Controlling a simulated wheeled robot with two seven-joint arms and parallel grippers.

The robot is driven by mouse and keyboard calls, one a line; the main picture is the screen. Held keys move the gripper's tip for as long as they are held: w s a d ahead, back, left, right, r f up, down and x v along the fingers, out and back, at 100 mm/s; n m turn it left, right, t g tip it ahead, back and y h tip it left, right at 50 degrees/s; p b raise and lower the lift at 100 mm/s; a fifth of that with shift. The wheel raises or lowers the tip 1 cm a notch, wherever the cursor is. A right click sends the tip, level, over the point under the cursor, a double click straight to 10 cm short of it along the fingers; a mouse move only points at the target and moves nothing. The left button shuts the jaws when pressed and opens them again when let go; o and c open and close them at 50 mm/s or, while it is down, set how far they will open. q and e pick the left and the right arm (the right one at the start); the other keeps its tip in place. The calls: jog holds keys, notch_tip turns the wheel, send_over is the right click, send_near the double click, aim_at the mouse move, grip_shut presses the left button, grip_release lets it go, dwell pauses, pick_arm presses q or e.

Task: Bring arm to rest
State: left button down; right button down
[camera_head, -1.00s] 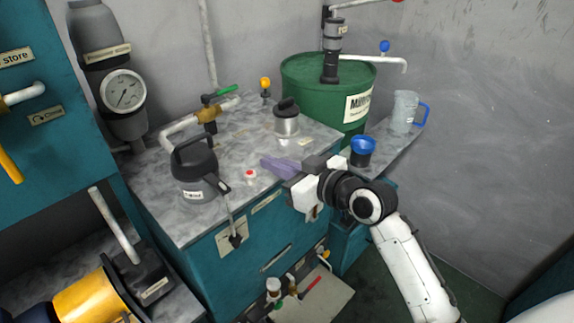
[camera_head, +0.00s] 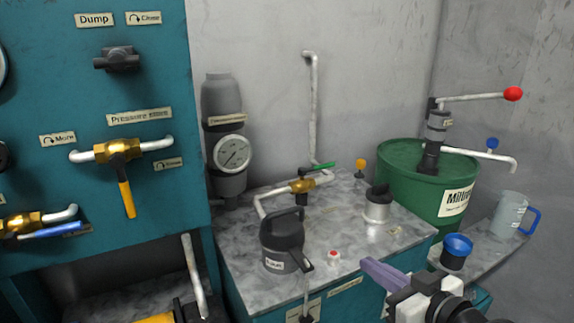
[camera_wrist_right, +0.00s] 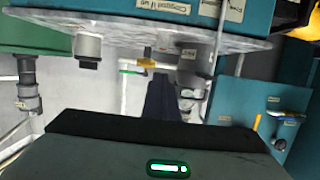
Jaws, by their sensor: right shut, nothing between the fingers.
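My right gripper (camera_head: 382,275) shows at the lower right of the head view, in front of the teal cabinet's right front edge. Its purple fingers are shut with nothing between them and point toward the upper left. Only the wrist and hand of that arm are in the frame. In the right wrist view the shut dark fingers (camera_wrist_right: 160,100) stand in the middle, and the picture appears upside down, with the marble-patterned counter (camera_wrist_right: 110,38) above them. My left gripper is not in view.
A dark grey jug (camera_head: 283,240), a red button (camera_head: 334,254) and a silver canister (camera_head: 377,205) stand on the counter (camera_head: 240,292). A green drum (camera_head: 405,180), a blue funnel (camera_head: 457,247) and a clear pitcher (camera_head: 508,214) are to the right. A teal valve panel (camera_head: 60,100) is left.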

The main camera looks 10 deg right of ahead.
jog(key=s+a+f+m+g+h, duration=0.1)
jog(key=s+f, duration=0.3)
jog(key=f, duration=0.4)
jog(key=s+f+m+g, duration=0.1)
jog(key=s+f+g, duration=0.15)
jog(key=f, duration=0.55)
jog(key=s+a+f+g, duration=0.1)
jog(key=s+a+f, duration=0.1)
jog(key=s+f, duration=0.5)
jog(key=s+a+f+g+h, duration=0.1)
jog(key=s+a+f, duration=0.1)
jog(key=s+f, duration=0.6)
jog(key=shift+s+a, duration=0.25)
jog(key=shift+s, duration=0.85)
